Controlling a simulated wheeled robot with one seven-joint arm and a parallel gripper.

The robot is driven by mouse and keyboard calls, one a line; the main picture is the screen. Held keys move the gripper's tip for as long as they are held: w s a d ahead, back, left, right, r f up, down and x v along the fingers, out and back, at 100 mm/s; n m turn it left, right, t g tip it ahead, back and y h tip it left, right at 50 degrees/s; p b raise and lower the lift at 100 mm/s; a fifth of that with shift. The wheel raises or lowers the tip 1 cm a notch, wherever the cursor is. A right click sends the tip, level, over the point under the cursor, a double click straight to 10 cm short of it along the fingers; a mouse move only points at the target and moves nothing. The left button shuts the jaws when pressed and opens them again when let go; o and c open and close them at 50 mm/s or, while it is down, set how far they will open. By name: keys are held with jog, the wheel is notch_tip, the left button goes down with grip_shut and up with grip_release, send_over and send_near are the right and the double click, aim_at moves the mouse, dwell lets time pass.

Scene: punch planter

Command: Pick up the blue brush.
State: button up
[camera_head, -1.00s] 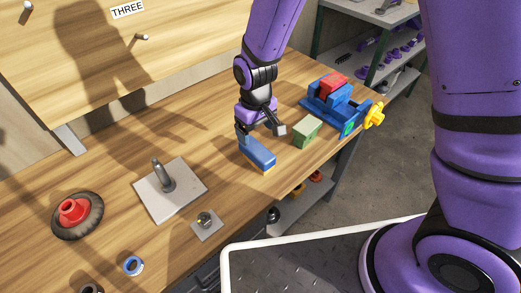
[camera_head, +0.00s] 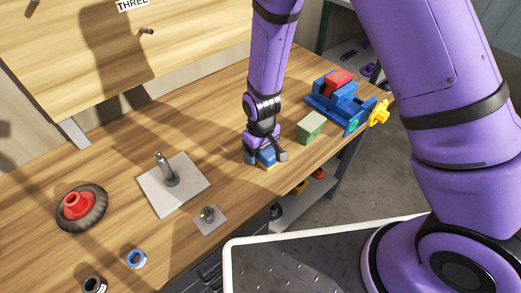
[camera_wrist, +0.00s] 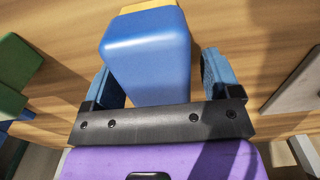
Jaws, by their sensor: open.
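The blue brush (camera_head: 267,159) lies on the wooden workbench, with a yellow strip along its lower edge. My gripper (camera_head: 265,154) is down over it, partly hiding it. In the wrist view, the brush's blue body (camera_wrist: 150,55) sits between the two blue finger pads of my gripper (camera_wrist: 163,80), one on each side. A gap shows at the right pad; the left pad looks close to the brush, and contact there is unclear. The jaws are open.
A green block (camera_head: 311,127) stands close to the right of my gripper. Behind it is a blue vise (camera_head: 340,108) with a yellow handle. A metal plate with a post (camera_head: 173,185), a small plate (camera_head: 209,219) and a red-hubbed wheel (camera_head: 80,207) are to the left.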

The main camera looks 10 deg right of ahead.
jog(key=shift+f, duration=0.2)
jog(key=c, duration=1.1)
jog(key=shift+r, duration=0.1)
